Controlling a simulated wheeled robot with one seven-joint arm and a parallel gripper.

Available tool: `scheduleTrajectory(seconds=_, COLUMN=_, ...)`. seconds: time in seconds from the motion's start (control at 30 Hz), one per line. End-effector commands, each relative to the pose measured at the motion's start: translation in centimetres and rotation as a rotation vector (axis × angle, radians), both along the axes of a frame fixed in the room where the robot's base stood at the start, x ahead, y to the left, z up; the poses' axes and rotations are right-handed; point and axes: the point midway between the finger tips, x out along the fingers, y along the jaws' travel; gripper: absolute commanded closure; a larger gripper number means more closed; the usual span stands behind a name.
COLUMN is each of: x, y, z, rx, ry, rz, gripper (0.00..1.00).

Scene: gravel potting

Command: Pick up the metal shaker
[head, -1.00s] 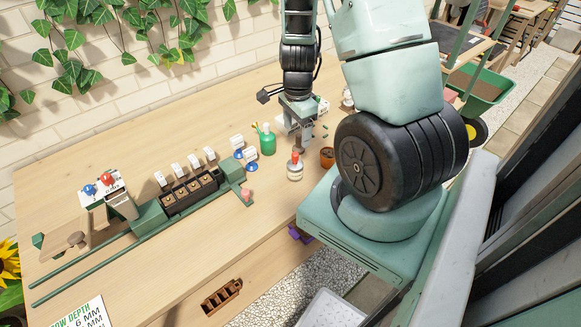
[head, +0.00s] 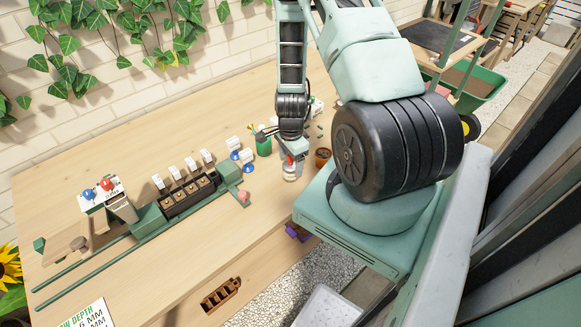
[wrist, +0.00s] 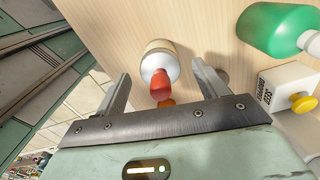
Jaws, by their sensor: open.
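A small container with a pale, shiny body and a red top (head: 289,172) stands on the wooden bench. It is the likeliest metal shaker, though I cannot confirm its material. My gripper (head: 291,155) is just above it and partly hides it in the head view. In the wrist view the container's pale body (wrist: 162,57) and red tip lie between the two spread fingers of my gripper (wrist: 163,76). The jaws are open and empty, and I see no clear contact. An orange thing (wrist: 166,103) shows just below the red tip, mostly hidden.
A green bottle (head: 263,146) stands behind, also in the wrist view (wrist: 275,30). A white box with a yellow knob (wrist: 288,84) is beside the right finger. A terracotta pot (head: 322,157) is close right. A dark tray (head: 188,196) lies left.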

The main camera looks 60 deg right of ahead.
Motion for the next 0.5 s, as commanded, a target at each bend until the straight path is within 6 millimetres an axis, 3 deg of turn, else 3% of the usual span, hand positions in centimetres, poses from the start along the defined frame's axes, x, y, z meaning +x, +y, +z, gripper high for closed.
scheduleTrajectory(seconds=0.2, x=0.0, y=0.0, z=-1.8, rx=0.000, ry=0.001, rz=-0.001, gripper=0.28)
scheduleTrajectory(seconds=0.5, x=0.0, y=0.0, z=-2.2, rx=0.000, ry=0.000, rz=-0.001, gripper=0.28)
